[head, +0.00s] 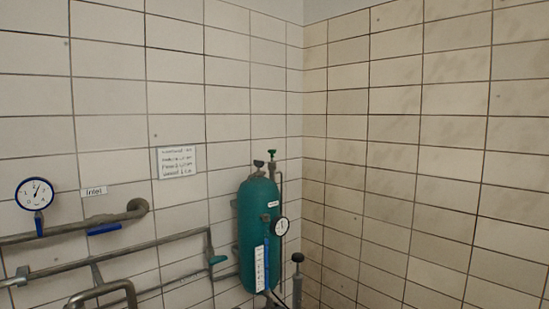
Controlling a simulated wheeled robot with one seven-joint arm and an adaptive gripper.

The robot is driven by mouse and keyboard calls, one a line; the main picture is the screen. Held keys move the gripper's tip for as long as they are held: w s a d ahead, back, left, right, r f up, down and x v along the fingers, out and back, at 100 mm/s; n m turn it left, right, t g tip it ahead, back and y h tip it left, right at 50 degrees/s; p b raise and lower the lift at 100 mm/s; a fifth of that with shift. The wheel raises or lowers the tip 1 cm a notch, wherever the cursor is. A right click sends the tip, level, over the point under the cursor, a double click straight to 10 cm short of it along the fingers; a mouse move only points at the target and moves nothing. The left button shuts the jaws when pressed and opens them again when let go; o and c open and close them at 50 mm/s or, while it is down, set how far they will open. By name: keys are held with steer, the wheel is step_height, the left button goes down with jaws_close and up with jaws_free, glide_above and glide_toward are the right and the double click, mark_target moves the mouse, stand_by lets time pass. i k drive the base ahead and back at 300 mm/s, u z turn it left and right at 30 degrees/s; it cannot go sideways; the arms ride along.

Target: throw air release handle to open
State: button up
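A teal pressure tank (252,222) stands upright in the corner of the tiled room in the head view. A dark knob (258,164) sits on its top, and a small green handle (272,153) tops a thin pipe just right of it. A teal-green lever (217,260) is on the pipework left of the tank. A blue lever (104,229) lies along the upper pipe at left. I cannot tell which of these is the air release handle, as no readable label names it. My gripper is not in view.
A round gauge (281,226) is on the tank's right side. Another gauge (34,193) stands on the left pipe, near an "Inlet" label (94,191). Grey pipes (120,258) cross the lower left. A dark-topped post (297,270) stands right of the tank. The right wall is bare.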

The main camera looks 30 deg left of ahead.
mark_target(258, 164)
steer(key=u, duration=0.35)
steer(key=i, duration=0.6)
steer(key=u, duration=0.55)
